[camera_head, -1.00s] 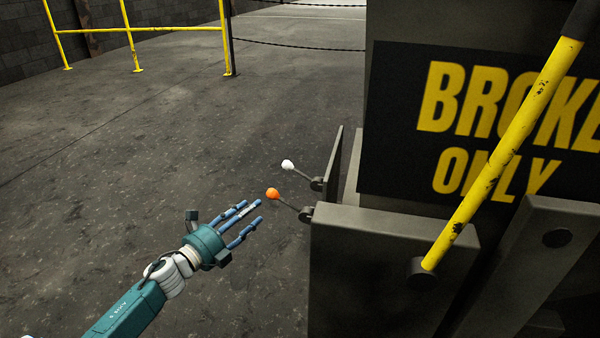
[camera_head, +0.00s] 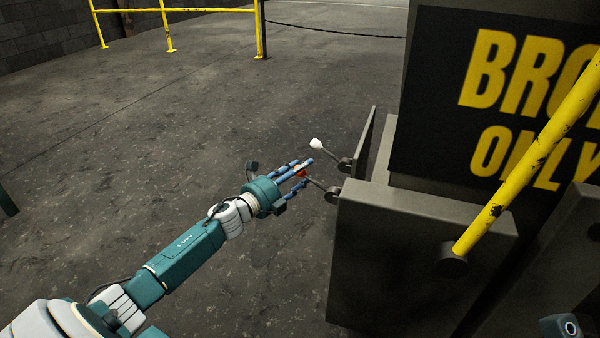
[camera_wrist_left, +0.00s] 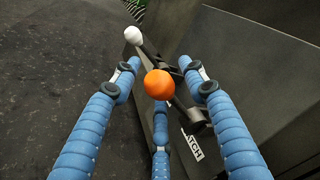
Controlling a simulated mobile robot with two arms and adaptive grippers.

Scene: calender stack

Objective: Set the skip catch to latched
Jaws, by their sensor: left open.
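An orange ball knob (camera_head: 300,173) sits on a short dark lever (camera_head: 318,184) hinged at the near left corner of the grey skip. My left gripper (camera_head: 305,170) is at this knob, its fingers open around it. In the left wrist view the orange knob (camera_wrist_left: 159,84) shows between the spread blue fingers; I cannot tell whether any finger touches it. A partly hidden label ending in "TCH" (camera_wrist_left: 193,142) is on the grey panel beside the lever.
A second lever with a white knob (camera_head: 316,144) stands just beyond the orange one. A yellow bar (camera_head: 530,155) slants across the skip's dark sign (camera_head: 440,120). Open concrete floor (camera_head: 180,120) lies left, with a yellow railing (camera_head: 165,30) at the back.

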